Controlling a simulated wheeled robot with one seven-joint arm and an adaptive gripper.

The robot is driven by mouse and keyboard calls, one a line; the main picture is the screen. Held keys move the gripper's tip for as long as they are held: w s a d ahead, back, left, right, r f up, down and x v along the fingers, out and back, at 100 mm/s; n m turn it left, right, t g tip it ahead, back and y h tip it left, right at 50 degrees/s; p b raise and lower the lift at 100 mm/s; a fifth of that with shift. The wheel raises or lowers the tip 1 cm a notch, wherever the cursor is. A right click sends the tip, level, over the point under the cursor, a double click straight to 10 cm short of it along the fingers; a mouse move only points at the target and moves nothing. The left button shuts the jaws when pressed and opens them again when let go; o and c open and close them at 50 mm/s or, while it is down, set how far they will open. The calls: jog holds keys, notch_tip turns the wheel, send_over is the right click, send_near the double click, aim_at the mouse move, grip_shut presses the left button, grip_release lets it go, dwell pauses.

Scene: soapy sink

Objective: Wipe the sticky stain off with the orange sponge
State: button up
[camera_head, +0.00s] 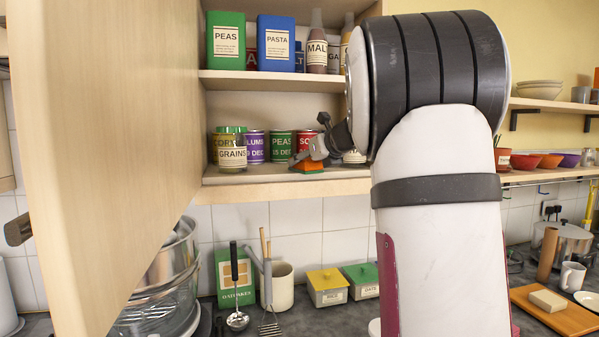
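An orange sponge (303,164) with a green layer rests at the front of the cupboard's lower shelf (258,187), or just above it. My gripper (306,158) is at the sponge, with its fingers reaching down to its top from the right. My arm hides much of the gripper, so I cannot tell whether the fingers are closed on the sponge. I cannot make out the sticky stain; part of the shelf is hidden behind my arm.
Several cans (253,147) and a jar (232,155) stand left of and behind the sponge. An open cupboard door (115,150) fills the left side. The upper shelf (270,80) holds boxes and bottles. Below, utensils and boxes crowd the counter (310,317).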

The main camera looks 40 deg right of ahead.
jog(key=shift+w+d+p, duration=0.1)
jog(key=shift+w+d, duration=0.65)
jog(key=shift+w, duration=0.8)
jog(key=shift+w+d+p, duration=0.15)
jog(key=shift+w+d, duration=0.55)
jog(key=shift+w, duration=0.8)
jog(key=shift+w+d+p, duration=0.1)
jog(key=shift+w+d, duration=0.65)
jog(key=shift+w, duration=0.8)
jog(key=shift+s+f, duration=0.1)
jog(key=shift+s, duration=0.05)
jog(key=shift+s+a+p, duration=0.25)
jog(key=shift+s+a, duration=0.15)
jog(key=shift+s, duration=0.35)
jog(key=shift+s+a+p, duration=0.2)
jog(key=shift+s+a, duration=0.15)
jog(key=shift+s, duration=0.4)
jog(key=shift+s+a+p, duration=0.25)
jog(key=shift+s+a, duration=0.15)
jog(key=shift+s, duration=0.35)
jog(key=shift+s+a+p, duration=0.15)
jog(key=shift+s+a, duration=0.2)
jog(key=shift+s, duration=0.4)
jog(key=shift+s+a+p, duration=0.1)
jog(key=shift+s+a, duration=0.3)
jog(key=shift+s, duration=0.35)
jog(key=shift+s+a+p, duration=0.15)
jog(key=shift+s+a, duration=0.2)
jog(key=shift+s, duration=0.4)
jog(key=shift+r, duration=0.25)
